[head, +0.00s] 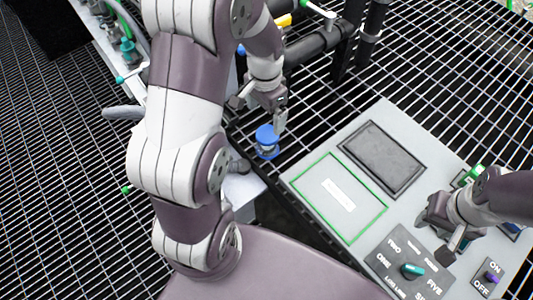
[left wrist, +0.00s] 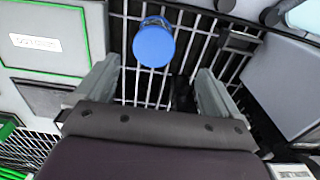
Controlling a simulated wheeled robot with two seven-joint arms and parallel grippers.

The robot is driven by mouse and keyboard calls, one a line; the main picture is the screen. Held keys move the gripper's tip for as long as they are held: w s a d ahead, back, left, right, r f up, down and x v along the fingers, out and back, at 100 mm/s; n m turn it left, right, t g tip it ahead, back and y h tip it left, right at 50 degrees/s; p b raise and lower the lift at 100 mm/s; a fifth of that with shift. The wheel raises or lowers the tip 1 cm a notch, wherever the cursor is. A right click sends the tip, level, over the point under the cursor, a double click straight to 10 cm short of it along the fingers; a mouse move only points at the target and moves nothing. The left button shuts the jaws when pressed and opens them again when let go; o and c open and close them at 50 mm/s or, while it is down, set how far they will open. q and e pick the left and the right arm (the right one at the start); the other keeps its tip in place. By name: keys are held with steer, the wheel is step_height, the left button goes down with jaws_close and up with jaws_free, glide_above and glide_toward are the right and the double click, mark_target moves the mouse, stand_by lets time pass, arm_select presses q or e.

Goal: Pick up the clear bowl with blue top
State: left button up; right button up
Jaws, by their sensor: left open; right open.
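The clear bowl with a blue top (head: 267,141) stands on the dark grating, left of the grey panel, in the head view. Its round blue lid shows from above in the left wrist view (left wrist: 154,43), and its clear body shows only a little. My left gripper (head: 279,118) is just above and beyond the bowl in the head view. In the left wrist view its two fingers (left wrist: 158,85) are spread apart, with the blue lid ahead of the gap and nothing between them. My right gripper (head: 440,232) is open over the right part of the grey panel, away from the bowl.
The grey panel (head: 310,187) carries a green-outlined rectangle (head: 338,197), a dark recess (head: 381,158), a dial with a teal knob (head: 412,271) and an on/off switch (head: 491,277). Black pipes (head: 320,42) stand behind the bowl. A white block (head: 243,188) lies just in front of it.

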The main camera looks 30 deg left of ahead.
mark_target(268, 133)
arm_select(q)
step_height(268, 133, down, 6)
steer(key=shift+f+b, duration=0.1)
steer(key=shift+b, duration=0.9)
steer(key=f+b, duration=0.2)
steer(key=f, duration=0.1)
steer(key=f+b, duration=0.1)
steer(key=f, duration=0.1)
steer(key=shift+s+d, duration=0.25)
steer(key=shift+d, duration=0.15)
arm_select(e)
step_height(268, 133, down, 6)
arm_select(q)
steer(key=shift+r, duration=0.15)
arm_select(e)
steer(key=shift+r, duration=0.2)
arm_select(q)
steer(key=c, duration=1.1)
